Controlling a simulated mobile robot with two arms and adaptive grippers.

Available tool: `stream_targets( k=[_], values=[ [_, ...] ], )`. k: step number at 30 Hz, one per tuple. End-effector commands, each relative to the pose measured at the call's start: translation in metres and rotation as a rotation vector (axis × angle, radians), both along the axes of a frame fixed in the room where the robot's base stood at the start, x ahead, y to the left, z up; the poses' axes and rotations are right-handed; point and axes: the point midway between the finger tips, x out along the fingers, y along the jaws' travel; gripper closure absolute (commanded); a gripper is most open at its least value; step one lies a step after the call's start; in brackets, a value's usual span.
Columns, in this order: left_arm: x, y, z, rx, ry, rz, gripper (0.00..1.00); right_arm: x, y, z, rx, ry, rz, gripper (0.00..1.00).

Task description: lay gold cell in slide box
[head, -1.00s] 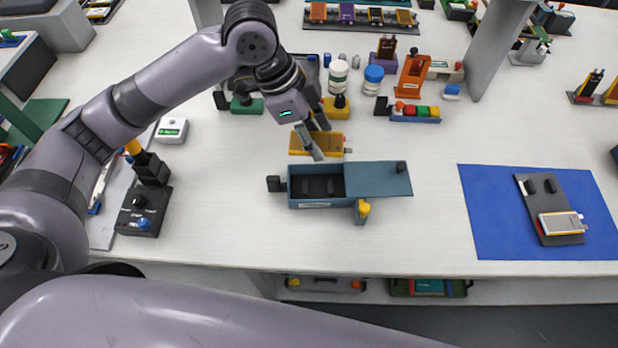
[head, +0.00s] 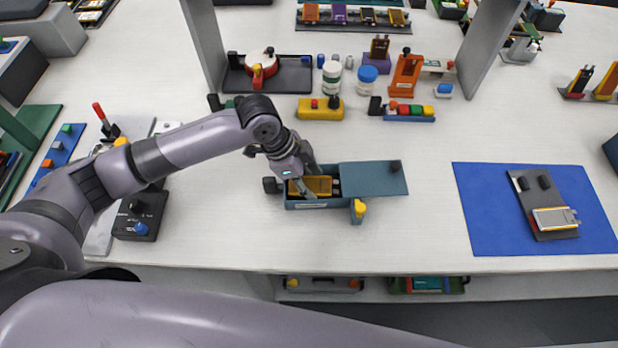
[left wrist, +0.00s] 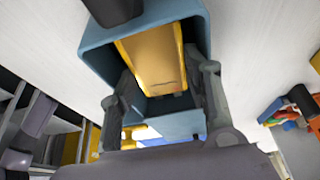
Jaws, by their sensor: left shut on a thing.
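The gold cell (head: 316,186) is inside the open left part of the blue-grey slide box (head: 375,180), or just over its floor; I cannot tell whether it touches the floor. In the left wrist view the gold cell (left wrist: 155,60) lies between the walls of the slide box (left wrist: 95,48). My left gripper (head: 308,186) reaches down into the opening, shut on the gold cell. Its fingers (left wrist: 160,90) stand on both sides of the cell in the left wrist view. The box's lid is slid to the right, clear of the opening. My right gripper is not in view.
A yellow block (head: 320,109), white jars and an orange stand (head: 406,76) are behind the box. A dark control box (head: 139,216) is to the left. A blue mat (head: 480,215) with another cell on a dark holder is to the right. The table in front of the box is clear.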

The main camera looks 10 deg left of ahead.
Motion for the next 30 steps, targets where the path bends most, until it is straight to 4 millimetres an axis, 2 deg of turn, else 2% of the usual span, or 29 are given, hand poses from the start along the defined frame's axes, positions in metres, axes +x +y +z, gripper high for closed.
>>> stream_targets(
  k=[8, 9, 12, 19, 23, 30],
  values=[
    [0.000, 0.000, -0.002, -0.001, 0.000, 0.001, 0.80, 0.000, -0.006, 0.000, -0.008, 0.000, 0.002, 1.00],
    [0.000, 0.000, -0.002, -0.001, -0.001, 0.000, 0.54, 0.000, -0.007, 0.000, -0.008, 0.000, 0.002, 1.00],
    [0.000, 0.000, -0.002, 0.000, -0.001, 0.000, 0.47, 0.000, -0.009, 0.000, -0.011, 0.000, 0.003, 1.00],
    [0.001, 0.000, 0.002, -0.001, -0.002, 0.000, 0.47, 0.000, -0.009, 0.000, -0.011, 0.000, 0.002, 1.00],
    [0.001, 0.007, 0.017, -0.001, -0.004, 0.002, 0.47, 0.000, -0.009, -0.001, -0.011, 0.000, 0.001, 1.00],
    [-0.003, 0.026, 0.065, -0.001, -0.006, 0.001, 0.47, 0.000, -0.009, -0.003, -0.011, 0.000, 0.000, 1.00]
  ],
)
